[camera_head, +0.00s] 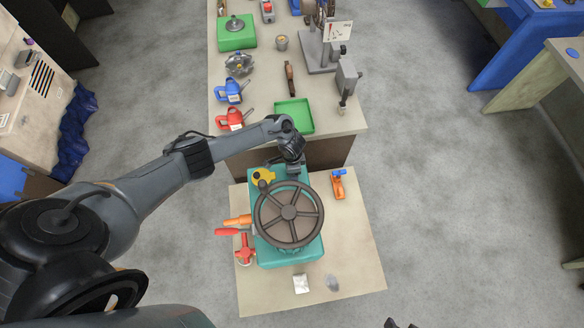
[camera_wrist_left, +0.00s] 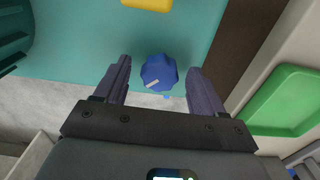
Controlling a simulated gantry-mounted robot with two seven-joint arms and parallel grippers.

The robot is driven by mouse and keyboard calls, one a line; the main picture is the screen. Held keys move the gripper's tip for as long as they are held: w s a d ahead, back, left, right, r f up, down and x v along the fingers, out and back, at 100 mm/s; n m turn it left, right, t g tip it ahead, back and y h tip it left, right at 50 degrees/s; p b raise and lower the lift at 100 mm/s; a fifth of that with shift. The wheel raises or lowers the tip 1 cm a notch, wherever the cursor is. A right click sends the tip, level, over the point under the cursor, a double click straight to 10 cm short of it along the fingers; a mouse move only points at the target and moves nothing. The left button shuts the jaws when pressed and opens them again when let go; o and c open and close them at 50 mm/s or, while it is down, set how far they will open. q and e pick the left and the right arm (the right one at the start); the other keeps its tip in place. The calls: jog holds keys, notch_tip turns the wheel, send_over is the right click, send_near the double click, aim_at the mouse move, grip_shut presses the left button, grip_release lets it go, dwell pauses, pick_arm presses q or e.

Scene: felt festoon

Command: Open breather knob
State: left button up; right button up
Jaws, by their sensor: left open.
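A blue faceted knob (camera_wrist_left: 158,73) with a pale pointer mark shows in the left wrist view, at the edge of a teal housing (camera_wrist_left: 100,40). In the head view the teal housing (camera_head: 265,252) stands on the near table under a large brown handwheel (camera_head: 290,212); the knob is hidden there by my arm. My left gripper (camera_head: 294,168) is at the housing's far edge. Its open fingers (camera_wrist_left: 158,85) stand on either side of the knob, with visible gaps and nothing gripped. Small dark tips at the head view's bottom edge may be my right gripper (camera_head: 400,323).
A yellow part (camera_head: 263,176) sits on the housing beside my gripper. Red (camera_head: 244,249) and orange (camera_head: 236,220) parts are at its left, an orange-and-blue item (camera_head: 339,185) at its right. The workbench behind holds a green tray (camera_head: 294,117) and several tools.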

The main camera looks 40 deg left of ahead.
pick_arm(q)
notch_tip(320, 180, up, 11)
jog(key=p, duration=0.2)
dwell(0.3)
jog(key=shift+f, duration=0.1)
dwell(0.3)
